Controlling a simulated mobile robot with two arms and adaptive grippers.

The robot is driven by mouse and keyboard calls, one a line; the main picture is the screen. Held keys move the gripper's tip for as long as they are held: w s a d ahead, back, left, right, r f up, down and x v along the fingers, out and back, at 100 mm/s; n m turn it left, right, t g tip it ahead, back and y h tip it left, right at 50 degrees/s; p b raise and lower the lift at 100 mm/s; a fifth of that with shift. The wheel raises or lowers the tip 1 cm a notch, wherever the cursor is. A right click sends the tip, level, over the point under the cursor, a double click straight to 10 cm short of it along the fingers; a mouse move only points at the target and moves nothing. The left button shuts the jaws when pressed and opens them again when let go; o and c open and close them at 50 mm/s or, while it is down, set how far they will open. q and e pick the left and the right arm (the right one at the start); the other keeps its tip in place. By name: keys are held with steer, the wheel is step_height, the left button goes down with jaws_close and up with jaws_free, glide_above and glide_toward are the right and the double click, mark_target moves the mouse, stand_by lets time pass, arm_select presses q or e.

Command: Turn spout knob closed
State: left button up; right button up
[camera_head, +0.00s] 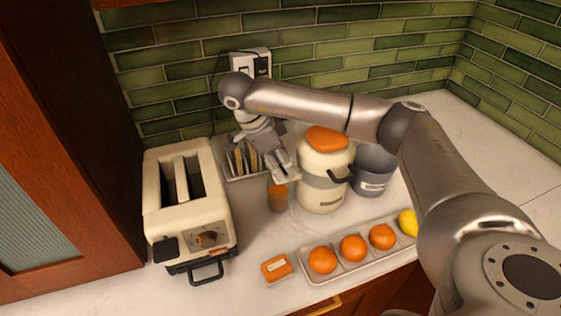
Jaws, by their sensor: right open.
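I cannot make out the spout knob. My right gripper (284,173) is open, pointing down just above the glass and beside the container's left side. It covers this side, so any spout or knob there is hidden. I cannot tell whether the gripper touches the container. My left gripper is not in view.
A cream toaster (187,205) stands at the left. A tray (313,270) of oranges and a lemon lies in front, with a small orange box (277,268) beside it. A grey pot (372,172) stands right of the container. A rack (243,165) is behind.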

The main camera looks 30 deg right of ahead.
steer(key=c, duration=1)
steer(key=shift+c, duration=0.2)
steer(key=shift+m, duration=0.3)
steer(key=m, duration=0.2)
steer(key=m+g+y, duration=0.1)
steer(key=m+g+p, duration=0.1)
steer(key=m, duration=0.1)
steer(key=shift+w+d+m+y, duration=0.15)
steer(key=shift+w+m+y, duration=0.1)
steer(key=shift+m+y, duration=0.05)
steer(key=m, duration=0.2)
steer(key=m+y, duration=0.1)
steer(key=m, duration=0.1)
steer(key=m+g+y, duration=0.1)
steer(key=m, duration=0.1)
steer(key=shift+w+d, duration=0.1)
steer(key=shift+d, duration=0.15)
steer(key=shift+m, duration=0.3)
steer(key=o, duration=1)
steer(key=shift+o, duration=0.2)
steer(key=shift+a, duration=0.1)
